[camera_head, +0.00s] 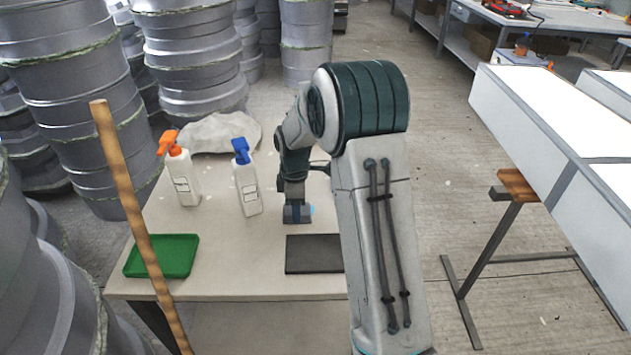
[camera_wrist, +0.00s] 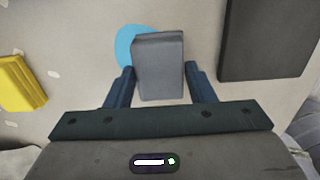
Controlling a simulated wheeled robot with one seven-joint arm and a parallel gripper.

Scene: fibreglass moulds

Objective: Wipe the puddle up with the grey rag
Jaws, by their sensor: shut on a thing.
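The grey rag (camera_wrist: 160,82), a folded block, is between the two fingers of my gripper (camera_wrist: 159,70) in the wrist view. My gripper is shut on it. The blue puddle (camera_wrist: 127,45) shows on the pale table past the rag's left and far edges; the rag covers part of it from view. In the head view my gripper (camera_head: 296,208) is low over the table, and a sliver of the puddle (camera_head: 312,210) shows at its right. I cannot tell whether the rag touches the table.
A dark mat (camera_head: 313,254) lies near the table's front edge. A green tray (camera_head: 162,256), an orange-topped bottle (camera_head: 181,178), a blue-topped bottle (camera_head: 247,190) and a pale lump (camera_head: 222,132) are on the left. A wooden pole (camera_head: 135,215) crosses in front. A yellow item (camera_wrist: 20,84) shows in the wrist view.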

